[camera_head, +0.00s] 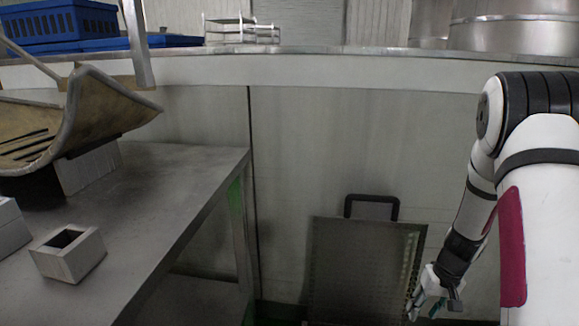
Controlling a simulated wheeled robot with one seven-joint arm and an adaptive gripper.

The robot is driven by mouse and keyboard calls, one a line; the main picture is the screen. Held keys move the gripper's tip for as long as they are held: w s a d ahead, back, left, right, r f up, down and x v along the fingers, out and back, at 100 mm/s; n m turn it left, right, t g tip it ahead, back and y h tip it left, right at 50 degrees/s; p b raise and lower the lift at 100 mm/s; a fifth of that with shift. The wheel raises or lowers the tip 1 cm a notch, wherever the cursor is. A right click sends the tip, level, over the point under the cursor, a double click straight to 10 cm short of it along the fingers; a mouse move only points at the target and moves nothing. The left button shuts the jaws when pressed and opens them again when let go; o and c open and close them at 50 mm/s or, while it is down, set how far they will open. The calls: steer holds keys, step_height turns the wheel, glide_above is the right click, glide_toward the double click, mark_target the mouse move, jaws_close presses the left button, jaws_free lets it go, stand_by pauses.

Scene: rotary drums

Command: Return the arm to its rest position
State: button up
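My arm (541,200), white with black joints and a dark red panel, fills the right side of the view. It bends at the elbow and hangs down. My gripper (431,304) is low in the picture, in front of the right edge of a dark mesh panel. It is small and partly cut by my own arm links and the lower edge, so I cannot tell whether the fingers are apart. I see no object held in it.
A metal table (190,185) at left carries a curved worn chute (95,115) and a small white open box (68,254). A dark mesh panel with a handle (360,268) stands against the wall. Blue crates (60,28) sit on the ledge behind.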

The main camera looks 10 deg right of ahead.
steer(key=s+a+r+n+y, duration=0.1)
steer(key=s+a+r, duration=0.3)
steer(key=a+r, duration=0.6)
steer(key=s+a+r+n, duration=0.1)
steer(key=s+a+r, duration=0.35)
steer(key=r, duration=0.85)
steer(key=s+a+r+h, duration=0.1)
steer(key=s+a+r, duration=0.15)
steer(key=s, duration=0.55)
steer(key=s+a+r, duration=0.2)
steer(key=s+r, duration=0.1)
steer(key=s, duration=0.4)
steer(key=s+a+r+h, duration=0.1)
steer(key=s+a+r, duration=0.15)
steer(key=s, duration=0.55)
step_height(320, 180, up, 33)
steer(key=t+p, duration=0.3)
steer(key=p, duration=2.8)
steer(key=shift+d, duration=0.15)
